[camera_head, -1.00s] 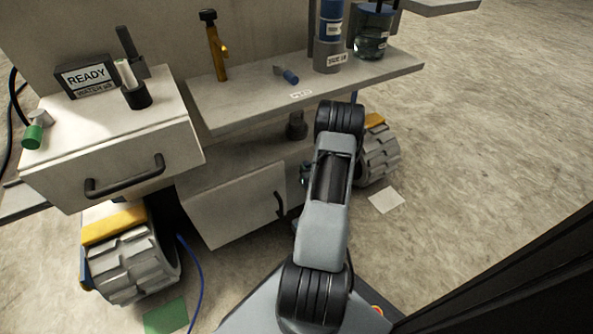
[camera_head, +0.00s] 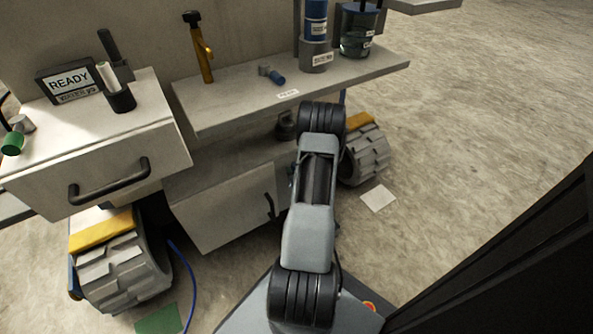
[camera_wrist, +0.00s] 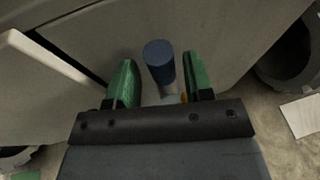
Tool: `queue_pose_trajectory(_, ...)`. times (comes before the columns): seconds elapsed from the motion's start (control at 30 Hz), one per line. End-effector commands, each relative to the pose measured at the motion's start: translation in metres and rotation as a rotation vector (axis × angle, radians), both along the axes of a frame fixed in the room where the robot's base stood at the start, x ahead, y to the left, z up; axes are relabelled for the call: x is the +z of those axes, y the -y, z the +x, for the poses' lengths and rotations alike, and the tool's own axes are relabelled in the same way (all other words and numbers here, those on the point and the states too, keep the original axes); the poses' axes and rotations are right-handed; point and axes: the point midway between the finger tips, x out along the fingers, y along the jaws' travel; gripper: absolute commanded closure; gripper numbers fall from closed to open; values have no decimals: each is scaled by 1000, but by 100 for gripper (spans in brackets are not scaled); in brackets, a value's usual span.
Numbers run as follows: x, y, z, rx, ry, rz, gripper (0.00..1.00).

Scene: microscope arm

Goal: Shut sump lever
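In the wrist view a blue cylindrical grip (camera_wrist: 159,62) on a short pale stem points up toward the camera. It looks like the sump lever, though no label is readable. My gripper (camera_wrist: 160,76) has two green fingers, spread apart, one on each side of the grip. A gap shows on the left, and a narrower gap on the right. A small orange-yellow bit shows by the stem's base. In the head view my arm hides the gripper and this lever.
The cart has a white cabinet door with a black handle (camera_head: 269,206), a drawer (camera_head: 95,160) and a shelf (camera_head: 235,110) with bottles and a yellow-brown tool. Grey wheels (camera_head: 118,272) flank it. A blue hose (camera_head: 187,275) lies on the floor.

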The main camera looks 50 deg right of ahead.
Motion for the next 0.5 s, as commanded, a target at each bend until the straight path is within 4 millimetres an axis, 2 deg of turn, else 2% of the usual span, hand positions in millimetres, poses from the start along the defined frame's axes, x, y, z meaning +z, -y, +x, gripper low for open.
queue_pose_trajectory(0.33, 1, 0, -2, -1, 0, 1, 46)
queue_pose_trajectory(0.5, 8, -9, -18, -3, 0, 4, 46)
